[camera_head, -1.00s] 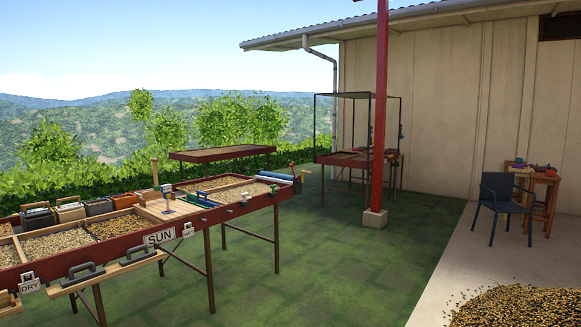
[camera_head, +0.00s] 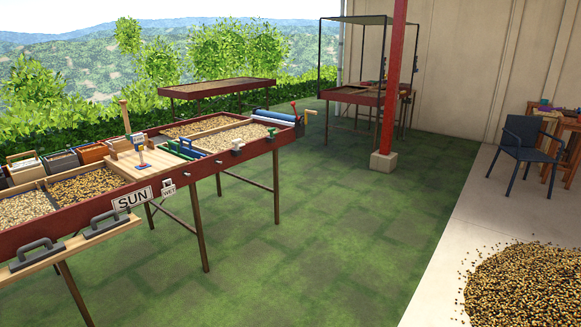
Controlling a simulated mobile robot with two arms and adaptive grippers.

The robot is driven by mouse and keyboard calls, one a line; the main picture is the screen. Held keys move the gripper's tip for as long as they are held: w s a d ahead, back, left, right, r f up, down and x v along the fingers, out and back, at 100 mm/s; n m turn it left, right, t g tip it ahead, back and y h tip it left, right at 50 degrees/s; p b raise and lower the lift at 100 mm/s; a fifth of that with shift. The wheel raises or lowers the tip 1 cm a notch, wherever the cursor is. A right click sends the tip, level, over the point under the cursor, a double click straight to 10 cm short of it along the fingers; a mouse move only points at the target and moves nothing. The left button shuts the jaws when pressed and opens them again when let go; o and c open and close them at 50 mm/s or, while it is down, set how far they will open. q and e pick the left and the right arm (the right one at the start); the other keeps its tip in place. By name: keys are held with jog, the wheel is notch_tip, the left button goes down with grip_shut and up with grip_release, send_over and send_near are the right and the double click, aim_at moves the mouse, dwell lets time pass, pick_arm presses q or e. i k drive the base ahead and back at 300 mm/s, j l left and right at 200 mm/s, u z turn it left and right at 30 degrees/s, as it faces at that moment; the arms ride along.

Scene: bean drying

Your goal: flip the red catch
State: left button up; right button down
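A small red piece (camera_head: 293,104) stands up at the far right end of the long drying table (camera_head: 88,212), by a blue roll (camera_head: 274,121). It is too small to tell whether it is the red catch or which way it is set. A green catch-like piece (camera_head: 272,131) and a pale one (camera_head: 238,144) sit on the table's front rim. Neither of my grippers is in view.
A red post (camera_head: 392,90) stands on a concrete block. A bean heap (camera_head: 525,285) and dark chair (camera_head: 528,145) are on the right. Green floor between is clear.

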aim_at(293, 103)
jog(key=i, duration=2.5)
